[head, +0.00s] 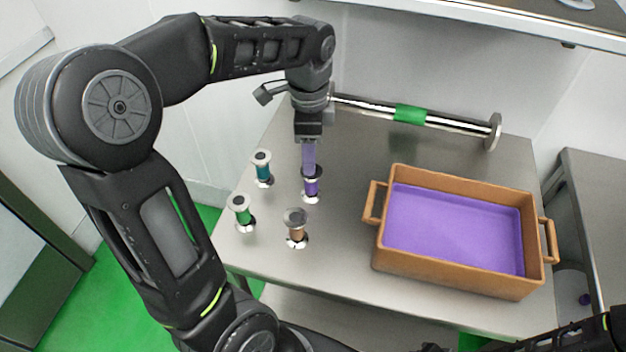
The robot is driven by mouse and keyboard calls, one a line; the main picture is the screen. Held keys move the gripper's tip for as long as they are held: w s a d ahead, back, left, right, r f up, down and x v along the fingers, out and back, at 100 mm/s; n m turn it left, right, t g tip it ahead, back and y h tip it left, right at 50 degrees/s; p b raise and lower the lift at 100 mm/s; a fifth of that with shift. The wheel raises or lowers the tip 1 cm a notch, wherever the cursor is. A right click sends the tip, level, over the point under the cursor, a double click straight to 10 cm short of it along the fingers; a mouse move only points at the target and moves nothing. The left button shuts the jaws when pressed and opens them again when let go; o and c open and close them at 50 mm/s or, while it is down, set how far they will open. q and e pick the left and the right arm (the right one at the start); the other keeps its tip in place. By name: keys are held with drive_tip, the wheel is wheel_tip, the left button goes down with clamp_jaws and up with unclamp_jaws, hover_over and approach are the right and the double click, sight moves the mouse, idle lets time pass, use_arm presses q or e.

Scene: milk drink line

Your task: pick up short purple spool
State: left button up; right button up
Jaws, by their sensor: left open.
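The short purple spool (311,187) stands upright on the steel table, with a dark top and a shiny base flange. My left gripper (309,168) points straight down over it, with its fingertips at the spool's top. The gripper is open; a flat purple strip shows below its body, and whether the fingers touch the spool cannot be told.
A teal spool (262,169), a green spool (243,214) and a brown spool (296,229) stand close by. A brown crate (455,278) with a purple inside stands to the right. A steel bar with a green band (410,113) lies behind.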

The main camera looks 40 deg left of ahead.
sight(311, 186)
use_arm(q)
wheel_tip(311, 186, down, 7)
drive_tip(key=shift+r+p, duration=0.15)
drive_tip(key=shift+p, duration=0.25)
drive_tip(key=shift+w+f+p, duration=0.15)
drive_tip(key=shift+f+p, duration=0.5)
drive_tip(key=shift+f, duration=2)
clamp_jaws()
